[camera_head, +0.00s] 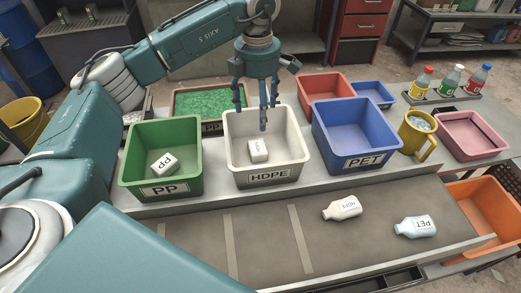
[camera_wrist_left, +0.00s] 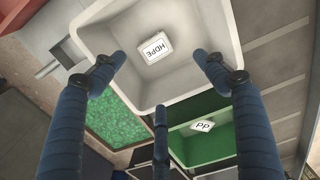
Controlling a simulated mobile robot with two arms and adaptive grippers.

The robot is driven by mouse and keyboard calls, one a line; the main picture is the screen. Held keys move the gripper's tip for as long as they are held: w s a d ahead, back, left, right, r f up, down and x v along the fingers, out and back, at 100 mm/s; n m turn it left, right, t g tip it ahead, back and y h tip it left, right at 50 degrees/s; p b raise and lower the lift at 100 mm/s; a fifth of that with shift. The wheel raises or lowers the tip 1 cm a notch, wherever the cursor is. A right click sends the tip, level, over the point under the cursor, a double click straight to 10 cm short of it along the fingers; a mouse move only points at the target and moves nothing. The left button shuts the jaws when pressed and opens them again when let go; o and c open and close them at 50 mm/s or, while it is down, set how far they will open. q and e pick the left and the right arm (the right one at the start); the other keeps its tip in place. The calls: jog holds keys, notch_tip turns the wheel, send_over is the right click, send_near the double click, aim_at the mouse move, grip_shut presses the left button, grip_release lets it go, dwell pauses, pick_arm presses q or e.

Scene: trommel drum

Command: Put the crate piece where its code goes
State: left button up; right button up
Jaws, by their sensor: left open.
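My left gripper (camera_head: 257,108) is open and empty, its fingers pointing down over the white HDPE bin (camera_head: 290,172). A small white piece labelled HDPE (camera_head: 259,150) lies inside that bin, below and apart from the fingers; it also shows in the left wrist view (camera_wrist_left: 153,48). A white piece labelled PP (camera_head: 165,164) lies in the green PP bin (camera_head: 133,170). The blue PET bin (camera_head: 362,161) looks empty. A white HDPE bottle (camera_head: 343,208) and a pale blue PET bottle (camera_head: 416,227) lie on the belt (camera_head: 265,240). My right gripper is not in view.
Behind stand a tray of green granules (camera_head: 207,103), a red bin (camera_head: 324,85) and a small blue bin (camera_head: 373,92). To the right are a yellow mug (camera_head: 417,140), a pink tray (camera_head: 472,135), several small bottles (camera_head: 451,80) and an orange crate (camera_head: 485,205).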

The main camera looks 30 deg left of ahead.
pick_arm(q)
notch_tip(320, 180, up, 11)
dwell(0.3)
dwell(0.4)
